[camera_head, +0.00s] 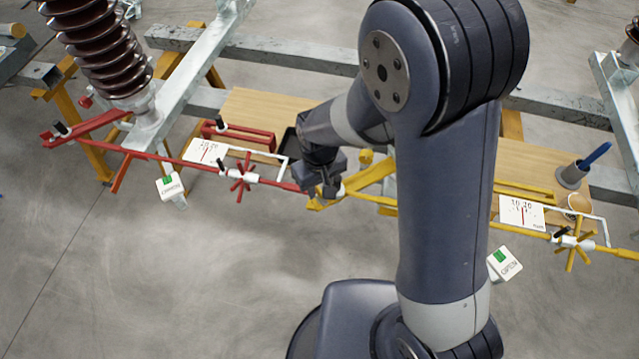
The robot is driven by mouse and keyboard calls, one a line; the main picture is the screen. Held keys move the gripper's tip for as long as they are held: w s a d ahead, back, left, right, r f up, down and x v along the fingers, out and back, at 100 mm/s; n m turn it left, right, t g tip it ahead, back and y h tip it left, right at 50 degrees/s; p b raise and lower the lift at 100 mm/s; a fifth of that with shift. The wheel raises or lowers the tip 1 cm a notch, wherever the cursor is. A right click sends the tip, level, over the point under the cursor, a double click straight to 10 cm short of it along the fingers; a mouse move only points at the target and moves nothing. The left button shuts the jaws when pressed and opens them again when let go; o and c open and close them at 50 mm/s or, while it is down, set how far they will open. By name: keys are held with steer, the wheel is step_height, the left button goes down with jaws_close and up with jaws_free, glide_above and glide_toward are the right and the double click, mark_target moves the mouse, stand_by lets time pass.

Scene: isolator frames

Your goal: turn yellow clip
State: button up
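My gripper (322,190) points down at the right end of the red rod (270,183), close to where the yellow rod (480,219) begins. A small yellow part (318,204), which may be the yellow clip, shows just under my gripper. I cannot tell whether the gripper touches it, and its fingers are too dark and small to read. A yellow star-shaped handle (574,244) sits at the right on the yellow rod, beside a white bracket. A red star-shaped handle (242,174) sits on the red rod to the left. My arm covers the middle of the yellow rod.
Grey steel beams (285,55) cross behind. A brown ribbed insulator (100,50) stands at upper left. Scale cards (206,151) and (522,212) stand by the rods. White signs (170,187) and (504,263) stand in front. A blue-handled tool in a cup (572,177) is at right. Front floor is clear.

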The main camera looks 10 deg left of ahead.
steer(key=shift+c, duration=0.4)
jaws_close()
stand_by(0.4)
steer(key=n+b, duration=0.1)
steer(key=n, duration=0.2)
steer(key=shift+f+b, duration=0.15)
steer(key=shift+b, duration=0.25)
steer(key=n+b, duration=0.1)
steer(key=n, duration=0.2)
steer(key=shift+n, duration=0.4)
steer(key=n+b, duration=0.2)
steer(key=n, duration=0.3)
steer(key=n+b, duration=0.1)
steer(key=n, duration=0.5)
